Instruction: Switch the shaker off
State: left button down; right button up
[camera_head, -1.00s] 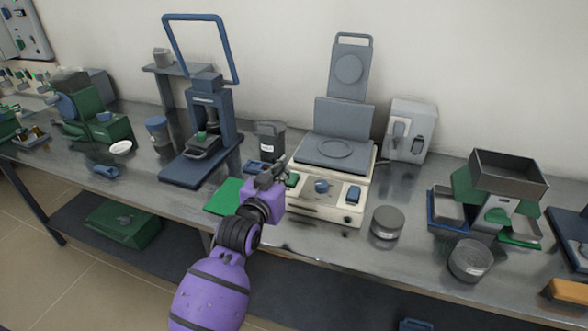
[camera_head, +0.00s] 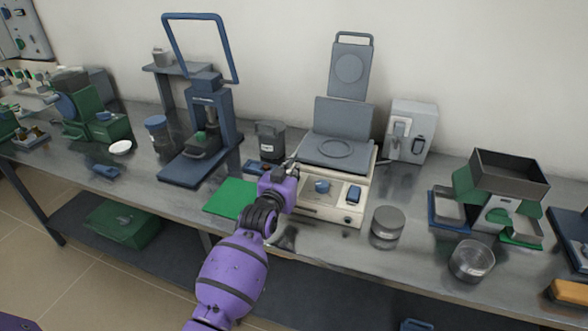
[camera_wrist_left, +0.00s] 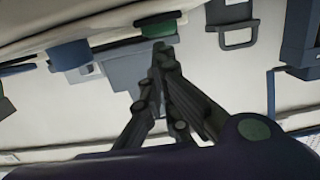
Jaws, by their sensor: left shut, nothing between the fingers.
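The white machine (camera_head: 332,207) with a grey top plate (camera_head: 337,153) stands mid-bench; I take it for the shaker. Its front panel has a blue knob (camera_head: 322,186) and a blue rocker switch (camera_head: 353,194). My left gripper (camera_head: 290,165) is shut and empty at the panel's left end, hiding that part in the head view. In the left wrist view the shut fingertips (camera_wrist_left: 160,46) are just by a green button-like part (camera_wrist_left: 158,25); I cannot tell if they touch it. A blue part (camera_wrist_left: 70,56), likely the knob, is to its left. My right gripper is not in view.
A green mat (camera_head: 230,198) lies left of the machine, a dark cup (camera_head: 270,141) behind my gripper. Round grey containers (camera_head: 387,224) stand to the right. A blue press-like stand (camera_head: 210,125) is on the left.

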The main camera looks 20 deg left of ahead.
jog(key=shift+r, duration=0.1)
pick_arm(q)
jog(key=shift+w+r+p, duration=0.1)
jog(key=shift+r+p, duration=0.05)
jog(key=shift+p, duration=0.25)
jog(key=shift+g, duration=0.3)
jog(key=shift+f, duration=0.5)
notch_tip(320, 180, up, 6)
jog(key=p, duration=0.3)
jog(key=shift+f, duration=0.15)
jog(key=s+r, duration=0.2)
jog(key=s, duration=0.6)
jog(key=shift+s+a+r, duration=0.15)
jog(key=shift+s+r, duration=0.1)
jog(key=shift+s, duration=0.05)
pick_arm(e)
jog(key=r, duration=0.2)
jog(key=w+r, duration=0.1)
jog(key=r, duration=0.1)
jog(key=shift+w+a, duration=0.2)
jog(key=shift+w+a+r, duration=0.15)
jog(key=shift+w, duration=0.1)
